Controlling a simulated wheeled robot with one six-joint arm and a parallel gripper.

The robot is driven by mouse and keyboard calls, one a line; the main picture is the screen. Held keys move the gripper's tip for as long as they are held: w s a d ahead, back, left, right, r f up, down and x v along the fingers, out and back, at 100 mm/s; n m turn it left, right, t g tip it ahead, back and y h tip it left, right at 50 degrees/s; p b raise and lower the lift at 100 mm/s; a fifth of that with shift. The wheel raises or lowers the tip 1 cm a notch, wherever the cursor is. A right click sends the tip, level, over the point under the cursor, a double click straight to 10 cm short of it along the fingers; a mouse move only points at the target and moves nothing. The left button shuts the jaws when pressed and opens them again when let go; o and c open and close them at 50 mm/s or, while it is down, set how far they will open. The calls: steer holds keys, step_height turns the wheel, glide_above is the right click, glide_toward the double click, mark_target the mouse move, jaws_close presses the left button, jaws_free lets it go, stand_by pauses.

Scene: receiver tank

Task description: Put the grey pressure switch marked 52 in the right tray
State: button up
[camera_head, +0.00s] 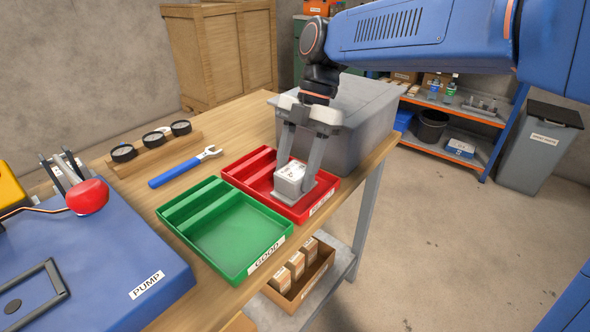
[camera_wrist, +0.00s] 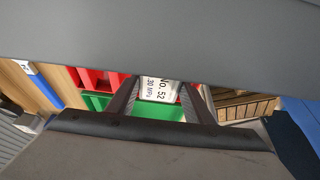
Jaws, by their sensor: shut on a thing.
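The grey pressure switch (camera_head: 291,177) is between the fingers of my gripper (camera_head: 296,190), over the red tray (camera_head: 329,187). In the wrist view its label reads No. 52 (camera_wrist: 158,90), and the gripper fingers (camera_wrist: 158,103) close on its sides. I cannot tell whether the switch touches the tray floor. The green tray (camera_head: 209,235), marked GOOD, lies beside the red one, nearer the blue pump; its main compartment is empty. The red tray's front label is too small to read.
A grey bin (camera_head: 345,122) stands right behind the red tray. A blue wrench (camera_head: 180,169) and a wooden rack with round gauges (camera_head: 150,145) lie to the left. The blue pump (camera_head: 100,270) with a red knob fills the near left. A box of small cartons (camera_head: 295,270) sits below.

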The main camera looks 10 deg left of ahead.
steer(key=o, duration=1.4)
steer(key=shift+f, duration=0.1)
steer(key=v, duration=1.2)
steer(key=shift+d, duration=0.1)
